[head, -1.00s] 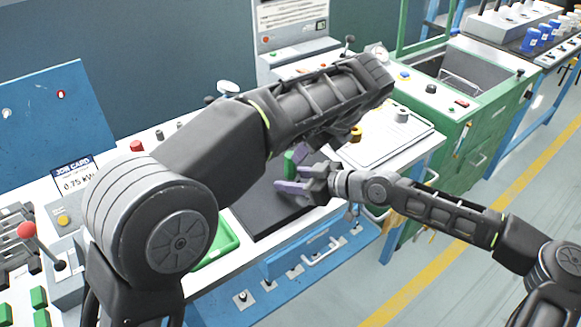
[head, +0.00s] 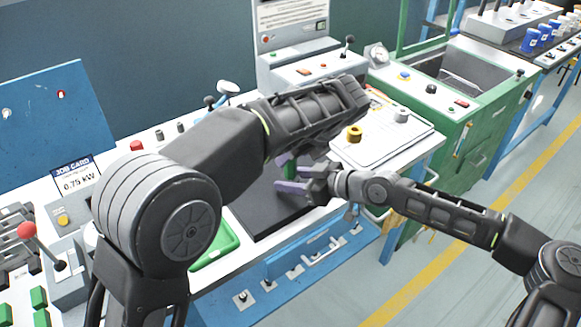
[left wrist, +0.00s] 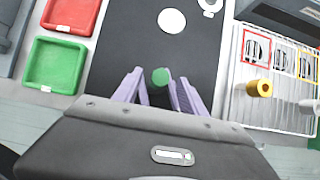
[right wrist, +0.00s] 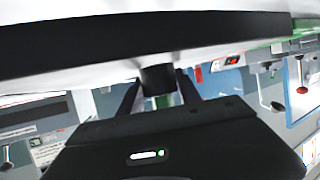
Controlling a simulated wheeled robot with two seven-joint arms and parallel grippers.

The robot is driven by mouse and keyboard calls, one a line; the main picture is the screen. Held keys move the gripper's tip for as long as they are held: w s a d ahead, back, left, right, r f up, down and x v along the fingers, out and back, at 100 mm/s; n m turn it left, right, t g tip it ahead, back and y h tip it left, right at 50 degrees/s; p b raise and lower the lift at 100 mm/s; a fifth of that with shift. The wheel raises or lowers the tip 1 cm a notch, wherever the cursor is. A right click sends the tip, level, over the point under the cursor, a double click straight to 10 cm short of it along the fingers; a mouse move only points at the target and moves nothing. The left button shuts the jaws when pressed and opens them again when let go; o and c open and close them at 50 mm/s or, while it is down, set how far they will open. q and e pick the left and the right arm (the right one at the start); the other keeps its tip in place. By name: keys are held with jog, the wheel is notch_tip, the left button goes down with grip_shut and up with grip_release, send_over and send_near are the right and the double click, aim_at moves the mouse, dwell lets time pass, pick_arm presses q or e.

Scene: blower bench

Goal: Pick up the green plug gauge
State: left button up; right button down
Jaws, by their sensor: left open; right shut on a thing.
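The green plug gauge shows in the head view (head: 289,166) above the dark mat (head: 255,217), partly hidden by my left arm. My right gripper (head: 292,188), with purple fingers, is shut on it. In the right wrist view the gauge's green part (right wrist: 165,101) sits between the fingers, with a dark end beyond. My left gripper (left wrist: 158,90) is open above the gauge. In the left wrist view the gauge's round green end (left wrist: 160,77) appears between its fingers; I cannot tell whether they touch it. In the head view my left forearm hides most of that gripper.
A white tray (head: 377,160) to the right holds a yellow piece (head: 355,134) and a grey piece (head: 401,116). Green (left wrist: 55,66) and red (left wrist: 72,14) bins lie left of the mat in the left wrist view. A white disc (left wrist: 172,21) lies on the mat.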

pick_arm(q)
jog(key=shift+w+a+f, duration=0.1)
jog(key=shift+w+f, duration=0.05)
jog(key=shift+f, duration=0.15)
jog(key=x, duration=0.5)
jog(key=shift+f, duration=0.1)
jog(key=shift+c, duration=0.3)
dwell(0.3)
grip_shut()
dwell(0.4)
